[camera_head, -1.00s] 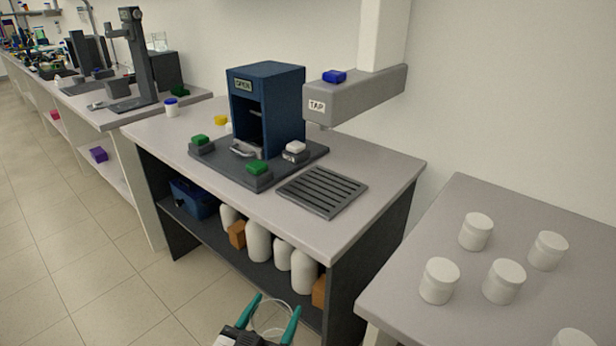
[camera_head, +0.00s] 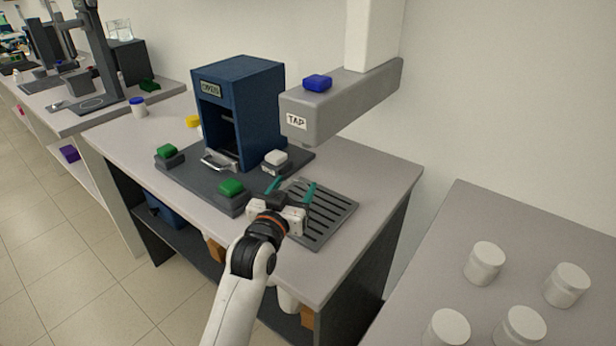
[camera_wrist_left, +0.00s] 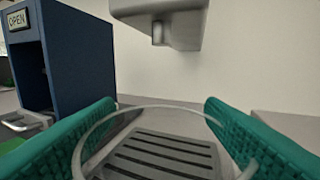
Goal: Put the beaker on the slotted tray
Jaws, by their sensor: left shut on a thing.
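The beaker is clear glass; its thin round rim (camera_wrist_left: 160,107) shows between the green finger pads in the left wrist view. My left gripper (camera_head: 291,190) is shut on it. In the head view I cannot make out the glass clearly between the teal fingers. The slotted tray (camera_head: 335,213) is dark grey with parallel slots and lies on the bench below the tap. The gripper is over the tray's left side in the head view. In the left wrist view the tray (camera_wrist_left: 165,155) shows through and beyond the beaker. My right gripper is not in view.
The grey tap arm (camera_head: 335,110) overhangs the tray, its spout (camera_wrist_left: 157,33) pointing down. A blue box marked OPEN (camera_head: 240,105) stands left on a dark base with green and white buttons. White jars (camera_head: 484,263) stand on the right table.

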